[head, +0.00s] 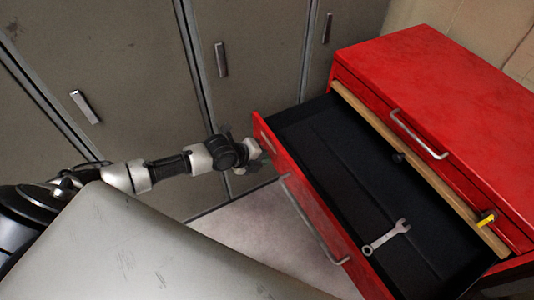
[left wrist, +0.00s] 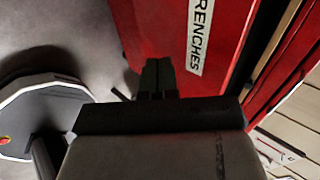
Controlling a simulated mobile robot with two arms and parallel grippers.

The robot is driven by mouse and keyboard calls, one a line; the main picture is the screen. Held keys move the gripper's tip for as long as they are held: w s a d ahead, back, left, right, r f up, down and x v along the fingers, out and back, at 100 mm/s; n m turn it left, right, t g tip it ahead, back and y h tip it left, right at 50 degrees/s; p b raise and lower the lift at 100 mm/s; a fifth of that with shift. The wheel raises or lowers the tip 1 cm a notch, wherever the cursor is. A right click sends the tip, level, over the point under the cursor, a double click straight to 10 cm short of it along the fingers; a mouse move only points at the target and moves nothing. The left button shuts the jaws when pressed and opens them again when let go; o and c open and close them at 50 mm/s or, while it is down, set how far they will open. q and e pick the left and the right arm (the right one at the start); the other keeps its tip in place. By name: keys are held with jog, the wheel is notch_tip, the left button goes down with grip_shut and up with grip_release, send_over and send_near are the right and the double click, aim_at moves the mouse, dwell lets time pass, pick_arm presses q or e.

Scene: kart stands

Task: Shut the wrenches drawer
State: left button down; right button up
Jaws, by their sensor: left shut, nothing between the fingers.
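The wrenches drawer (head: 310,212) stands pulled out from the red cabinet (head: 430,75) in the head view. Its dark inside (head: 345,165) is open to view, and a grey wrench (head: 388,236) lies in it. A bar handle (head: 312,220) runs along its red front. In the left wrist view its front carries a white label reading "RENCHES" (left wrist: 195,38), cut off at the top. My left gripper (head: 266,149) is shut and empty, close to the left part of the drawer front. Its fingers (left wrist: 158,72) point at the red front; whether they touch it I cannot tell. My right gripper is out of view.
Above the open drawer is a closed red drawer with a handle (head: 418,134). A wooden strip (head: 420,170) runs along the cabinet, with a small yellow item (head: 487,219) near its right end. Grey lockers (head: 120,60) stand behind my left arm. Pale floor (head: 255,225) shows before the drawer.

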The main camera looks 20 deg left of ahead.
pick_arm(q)
jog(key=shift+w+d, duration=0.4)
jog(key=shift+w, duration=0.15)
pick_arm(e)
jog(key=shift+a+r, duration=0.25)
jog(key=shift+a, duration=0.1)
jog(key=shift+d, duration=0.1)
